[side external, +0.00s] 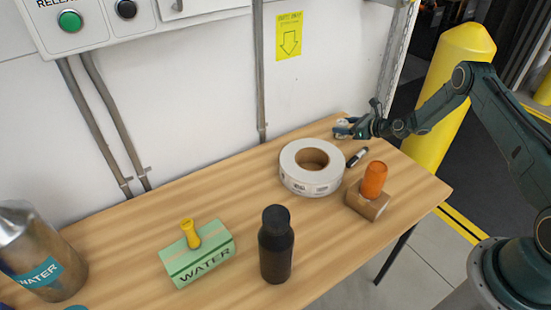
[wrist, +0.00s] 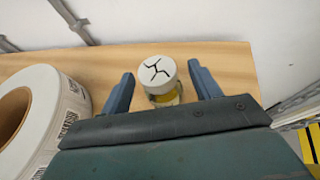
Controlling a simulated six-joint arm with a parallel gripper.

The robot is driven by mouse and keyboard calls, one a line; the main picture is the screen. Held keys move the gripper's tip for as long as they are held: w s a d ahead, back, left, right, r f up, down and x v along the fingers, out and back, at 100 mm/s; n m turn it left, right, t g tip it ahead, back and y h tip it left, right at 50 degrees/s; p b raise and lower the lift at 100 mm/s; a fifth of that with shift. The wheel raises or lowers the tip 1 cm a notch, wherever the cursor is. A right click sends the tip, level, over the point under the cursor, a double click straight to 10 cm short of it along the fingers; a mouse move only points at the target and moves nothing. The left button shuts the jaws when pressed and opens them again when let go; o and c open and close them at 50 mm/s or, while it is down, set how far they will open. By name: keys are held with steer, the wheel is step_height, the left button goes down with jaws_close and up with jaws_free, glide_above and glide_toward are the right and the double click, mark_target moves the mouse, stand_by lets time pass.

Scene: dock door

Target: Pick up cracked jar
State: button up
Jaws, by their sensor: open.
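The cracked jar (wrist: 157,78) shows in the wrist view as a jar with a white lid marked by black crack lines and something yellow below it. It stands on the wooden table (wrist: 205,53) near the back edge. My gripper (wrist: 162,82) is open, with one blue finger on each side of the jar, and gaps show between the fingers and the lid. In the side external view my gripper (side external: 347,129) is at the table's far right corner, and the jar is mostly hidden or too small to make out there.
A large white label roll (side external: 311,167) lies close to my gripper. A black marker (side external: 357,157) and an orange bottle (side external: 374,180) on a small brown box (side external: 367,203) are nearby. The wall is close behind.

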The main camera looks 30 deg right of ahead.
mark_target(338, 124)
steer(key=shift+x, duration=1.7)
steer(key=c, duration=1.1)
steer(key=shift+r, duration=0.25)
steer(key=shift+c, duration=0.9)
step_height(338, 124, up, 19)
steer(key=shift+r, duration=0.25)
